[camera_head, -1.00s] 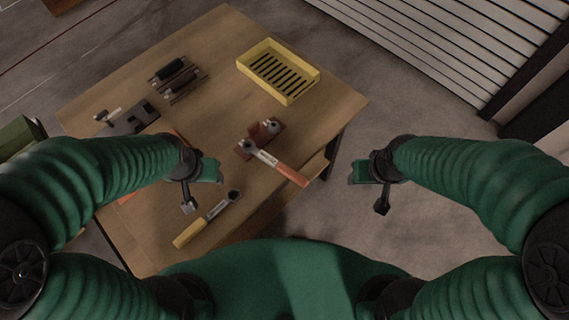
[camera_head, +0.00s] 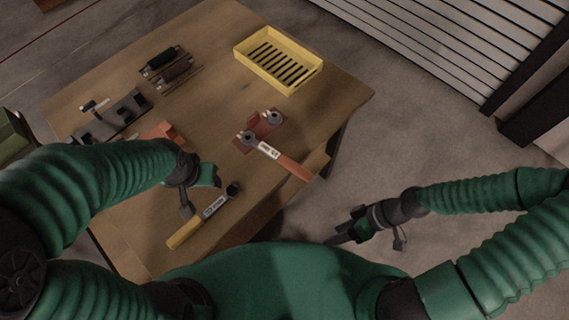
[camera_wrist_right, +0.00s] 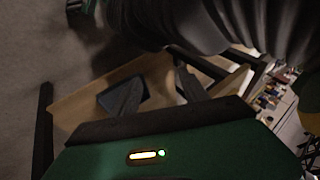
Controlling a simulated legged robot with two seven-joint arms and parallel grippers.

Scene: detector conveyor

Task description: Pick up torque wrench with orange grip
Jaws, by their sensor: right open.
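The torque wrench with the orange grip (camera_head: 287,163) lies near the table's right edge in the head view. Its metal head rests at a reddish-brown holder (camera_head: 268,122), and its grip points toward the lower right. My right gripper (camera_head: 345,236) is below and to the right of that grip, off the table edge, and apart from it. In the right wrist view its dark fingers (camera_wrist_right: 157,88) are spread and empty; the wrench cannot be made out there. My left gripper (camera_head: 199,190) hangs over the table, left of the wrench; its jaw opening is unclear.
A second wrench with a yellow grip (camera_head: 186,234) lies close to my left gripper. A yellow slotted tray (camera_head: 240,54) stands at the back right. Dark rollers (camera_head: 172,66) and a grey fixture (camera_head: 118,112) are at the left. Floor right of the table (camera_head: 362,104) is clear.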

